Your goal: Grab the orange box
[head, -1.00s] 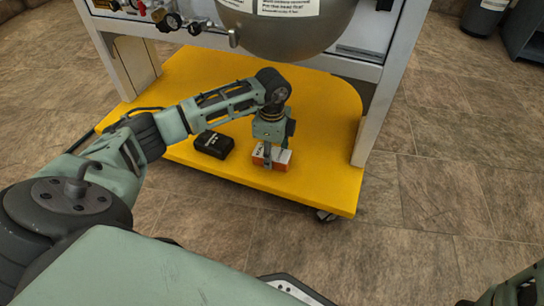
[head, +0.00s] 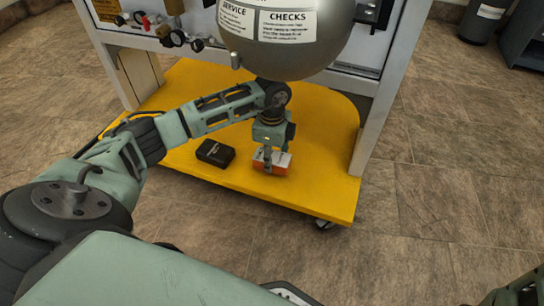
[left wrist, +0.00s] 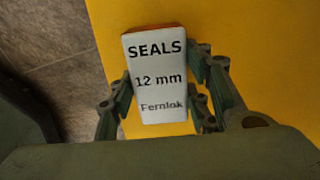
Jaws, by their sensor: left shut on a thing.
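The orange box (head: 281,167) has a white top and orange sides and is at the front part of the yellow platform (head: 320,190). My left gripper (head: 268,163) points down over it and is shut on it. In the left wrist view the box's white top (left wrist: 157,80) reads "SEALS 12 mm Fernlok", with the fingers of my left gripper (left wrist: 165,95) against its two long sides. I cannot tell whether the box still touches the platform. My right gripper is not clearly in view.
A black box (head: 215,152) lies on the platform to the left of the orange box. A large grey tank (head: 290,45) hangs above and behind my left gripper. A grey frame post (head: 375,110) stands at the right. Tiled floor (head: 430,200) is open at the right.

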